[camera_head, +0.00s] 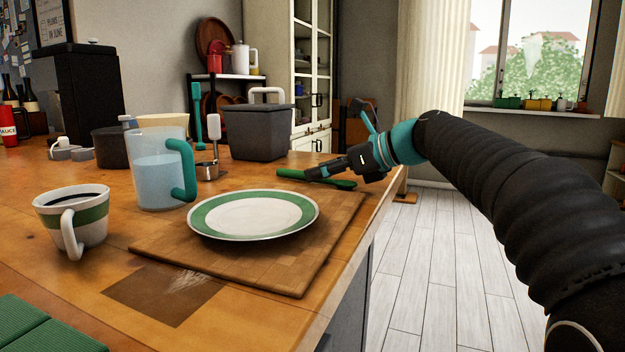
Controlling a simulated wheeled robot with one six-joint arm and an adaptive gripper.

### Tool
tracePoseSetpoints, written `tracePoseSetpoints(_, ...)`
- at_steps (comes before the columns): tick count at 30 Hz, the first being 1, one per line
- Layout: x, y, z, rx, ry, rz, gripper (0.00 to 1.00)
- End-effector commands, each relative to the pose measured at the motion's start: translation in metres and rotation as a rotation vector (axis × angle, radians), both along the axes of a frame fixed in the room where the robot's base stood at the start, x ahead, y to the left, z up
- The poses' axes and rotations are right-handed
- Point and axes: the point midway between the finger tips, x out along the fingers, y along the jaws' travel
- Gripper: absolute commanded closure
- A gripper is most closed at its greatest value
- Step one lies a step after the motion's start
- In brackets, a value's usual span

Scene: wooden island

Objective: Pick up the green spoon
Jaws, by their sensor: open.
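The green spoon (292,174) lies on the wooden island top behind the plate, near the right edge. Its left end and right end (345,184) show, and the middle is partly hidden by my gripper. My gripper (312,173) reaches in from the right, low over the spoon, with its dark fingers pointing left. It is open. I cannot tell whether the fingers touch the spoon or lie around it.
A green-rimmed plate (253,213) sits on a cutting board (316,246) in front of the spoon. A dark lidded container (257,132) stands behind it. A measuring cup (208,171), a water jug (160,170) and a coffee cup (72,222) stand left.

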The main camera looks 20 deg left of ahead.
Motion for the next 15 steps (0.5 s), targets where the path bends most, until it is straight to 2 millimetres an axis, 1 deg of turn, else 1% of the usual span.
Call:
tracePoseSetpoints(1, 0.0015, 0.007, -0.0049, -0.001, 0.002, 0.001, 0.48)
tracePoseSetpoints(3, 0.0023, 0.0125, -0.0065, -0.001, 0.0, 0.0, 0.48)
tracePoseSetpoints(10, 0.0027, 0.0143, -0.0068, 0.0, 0.001, -0.001, 0.48)
tracePoseSetpoints(11, 0.0028, 0.0143, -0.0068, 0.0, 0.001, -0.001, 0.53)
tracePoseSetpoints(12, 0.0028, 0.0143, -0.0069, 0.0, 0.001, -0.001, 0.63)
tracePoseSetpoints(14, 0.0028, 0.0142, -0.0069, 0.0, 0.001, -0.001, 0.78)
tracePoseSetpoints(15, 0.0028, 0.0142, -0.0069, 0.0, 0.001, -0.001, 0.88)
